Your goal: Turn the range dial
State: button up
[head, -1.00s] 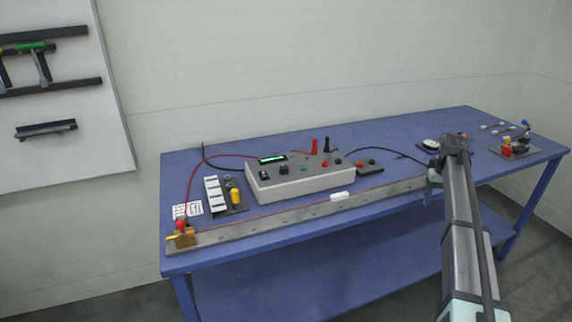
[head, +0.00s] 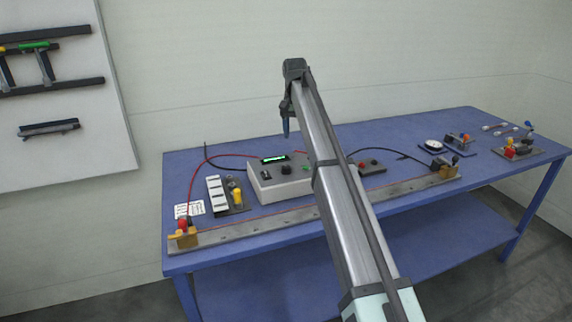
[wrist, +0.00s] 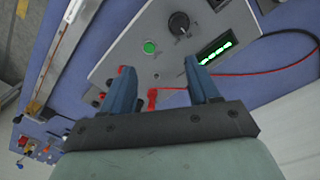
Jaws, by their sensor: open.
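The grey instrument box (head: 285,190) stands on the blue bench and also shows in the wrist view (wrist: 122,47). A round black dial (wrist: 179,23) sits on its top panel, beside the green-lit display (wrist: 216,50); in the head view the dial (head: 286,170) is small. My gripper (wrist: 158,70) is open and empty, with blue fingers pointing down. It hangs above the box (head: 286,128), apart from the dial. My arm hides the box's right part.
A green button (wrist: 149,47) and red leads are close to the fingers in the wrist view. A long metal rail (head: 265,223) runs along the bench front. A board with white blocks (head: 217,196) stands left of the box.

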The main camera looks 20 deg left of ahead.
aim_at(286, 166)
jog(key=s+a+r, duration=0.1)
jog(key=s+a, duration=0.1)
jog(key=a, duration=0.2)
jog(key=f, duration=0.9)
jog(key=d+f, duration=0.1)
jog(key=f, duration=0.3)
jog(key=shift+f, duration=0.25)
jog(key=shift+c, duration=0.2)
jog(key=c, duration=1)
